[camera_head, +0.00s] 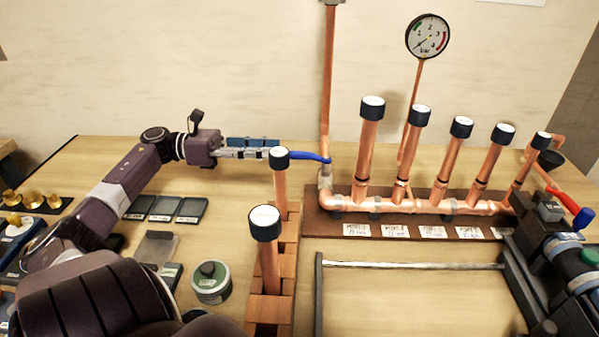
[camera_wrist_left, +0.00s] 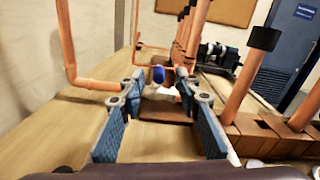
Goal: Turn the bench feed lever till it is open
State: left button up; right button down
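The blue feed lever (camera_head: 312,157) sits at the foot of the tall copper riser, at the left end of the manifold. Its handle points left, roughly across the pipe, toward my left gripper. My left gripper (camera_head: 271,149) is just left of the handle, its tips partly behind a capped upright pipe. In the left wrist view the gripper (camera_wrist_left: 159,90) is open, its two blue-padded fingers apart and nothing clamped. The blue lever end (camera_wrist_left: 158,74) shows ahead, in line with the gap between the fingertips. Contact is not visible. My right gripper is not in view.
Capped copper pipes (camera_head: 269,262) stand in a brick-coloured rack (camera_head: 286,240) close to the left arm. The copper manifold (camera_head: 400,205) with several capped uprights runs right. A pressure gauge (camera_head: 428,36) stands above. A red lever (camera_head: 562,200) and a dark machine (camera_head: 565,265) are at right.

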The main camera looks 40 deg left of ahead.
aim_at(300, 152)
pick_arm(q)
jog(key=x, duration=0.2)
jog(key=f+x, duration=0.1)
jog(key=x, duration=0.5)
jog(key=shift+f, duration=0.25)
grip_shut()
